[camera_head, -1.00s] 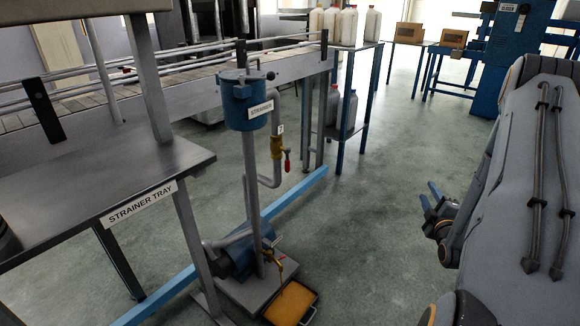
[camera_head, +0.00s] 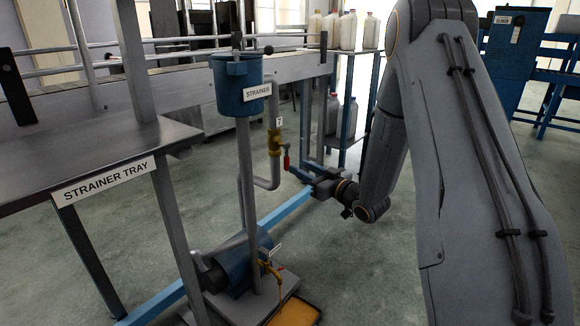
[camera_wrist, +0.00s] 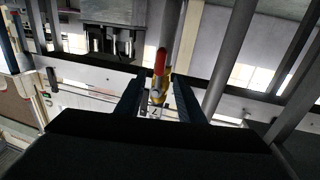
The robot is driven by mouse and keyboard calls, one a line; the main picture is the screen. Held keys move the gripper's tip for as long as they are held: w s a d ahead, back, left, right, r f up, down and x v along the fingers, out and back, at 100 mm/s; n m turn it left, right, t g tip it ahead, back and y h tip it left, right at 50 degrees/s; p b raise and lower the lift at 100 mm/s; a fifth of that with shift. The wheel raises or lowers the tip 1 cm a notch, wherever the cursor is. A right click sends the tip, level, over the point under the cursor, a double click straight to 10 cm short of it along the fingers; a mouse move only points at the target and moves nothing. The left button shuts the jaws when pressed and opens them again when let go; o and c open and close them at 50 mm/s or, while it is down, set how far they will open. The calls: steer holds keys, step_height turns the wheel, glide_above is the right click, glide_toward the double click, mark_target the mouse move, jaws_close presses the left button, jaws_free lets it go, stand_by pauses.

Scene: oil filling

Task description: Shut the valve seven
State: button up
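Valve seven is the yellow valve (camera_head: 275,142) on the grey pipe beside the blue strainer pot (camera_head: 243,85). A small tag with a "7" (camera_head: 279,122) sits just above it. Its red handle (camera_head: 286,160) hangs downward on the right side. My gripper (camera_head: 298,168) is just right of the handle, pointing left at it. In the wrist view my two dark fingers (camera_wrist: 160,100) are apart. The red handle (camera_wrist: 160,60) and yellow valve (camera_wrist: 166,84) appear between and beyond them. I cannot tell whether a finger touches the handle.
The strainer tray table (camera_head: 100,150) stands at left. A blue pump (camera_head: 240,262) and an orange-filled tray (camera_head: 295,312) are on the floor below. A blue floor beam (camera_head: 285,210) runs under my gripper. A shelf with jugs (camera_head: 345,45) stands behind. Floor at right is open.

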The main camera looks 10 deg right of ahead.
mark_target(287, 157)
steer(key=b+x, duration=0.1)
steer(key=x, duration=0.5)
steer(key=shift+w, duration=0.15)
jaws_close()
